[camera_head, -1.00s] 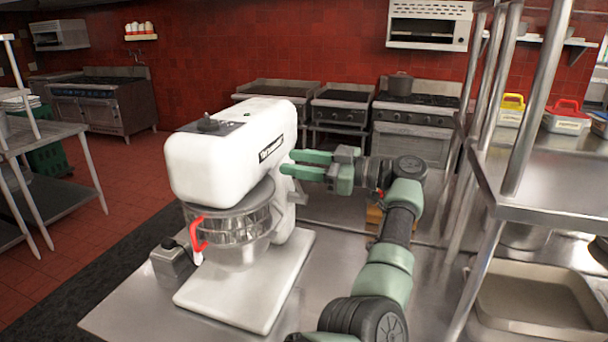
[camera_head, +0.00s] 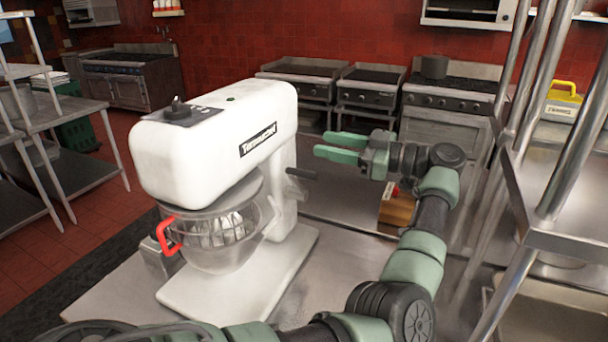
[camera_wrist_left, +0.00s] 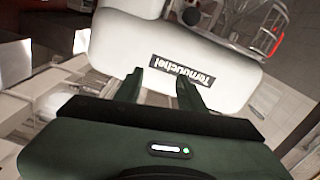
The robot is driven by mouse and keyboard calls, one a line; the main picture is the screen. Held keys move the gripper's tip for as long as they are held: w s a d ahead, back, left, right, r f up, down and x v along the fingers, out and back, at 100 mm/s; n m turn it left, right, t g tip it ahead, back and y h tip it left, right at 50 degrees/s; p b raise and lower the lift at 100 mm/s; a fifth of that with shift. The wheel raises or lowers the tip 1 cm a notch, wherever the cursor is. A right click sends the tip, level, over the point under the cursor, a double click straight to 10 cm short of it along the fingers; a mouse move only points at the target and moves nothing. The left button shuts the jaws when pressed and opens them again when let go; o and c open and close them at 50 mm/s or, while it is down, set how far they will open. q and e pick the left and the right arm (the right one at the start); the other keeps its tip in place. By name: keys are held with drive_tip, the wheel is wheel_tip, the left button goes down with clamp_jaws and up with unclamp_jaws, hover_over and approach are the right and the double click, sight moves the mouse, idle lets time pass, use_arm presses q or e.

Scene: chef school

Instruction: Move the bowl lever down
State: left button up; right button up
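The white stand mixer (camera_head: 215,140) stands on the steel counter, with its metal bowl (camera_head: 222,240) under the head. A dark bowl lever (camera_head: 302,173) sticks out to the right from the mixer's column, roughly level. My left gripper (camera_head: 340,147) is open and empty, its green fingers pointing left. In the head view it appears above and right of the lever, apart from it. My right gripper is not in view.
A red handle (camera_head: 168,235) is on the bowl guard. A small wooden block (camera_head: 397,211) stands behind my left arm. A steel shelf rack (camera_head: 570,225) stands close on the right. Stoves (camera_head: 440,100) line the back wall. Bare counter (camera_head: 335,255) lies right of the mixer base.

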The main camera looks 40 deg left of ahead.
use_arm(q)
wheel_tip(320, 180, down, 2)
drive_tip(key=s+f+b, duration=0.1)
drive_tip(key=b, duration=0.7)
approach(290, 172)
drive_tip(key=a, duration=0.1)
drive_tip(key=x, duration=0.2)
drive_tip(key=p+x, duration=0.1)
drive_tip(key=x, duration=0.1)
drive_tip(key=p+x, duration=0.1)
drive_tip(key=x, duration=0.2)
drive_tip(key=shift+w+a+f, duration=0.1)
drive_tip(key=shift+w, duration=0.2)
drive_tip(key=shift+s+a+p, duration=0.1)
drive_tip(key=shift+a+p, duration=0.2)
drive_tip(key=shift+a, duration=0.05)
drive_tip(key=shift+f, duration=0.1)
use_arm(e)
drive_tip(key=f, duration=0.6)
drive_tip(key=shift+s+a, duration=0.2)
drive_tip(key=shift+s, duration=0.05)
use_arm(q)
clamp_jaws()
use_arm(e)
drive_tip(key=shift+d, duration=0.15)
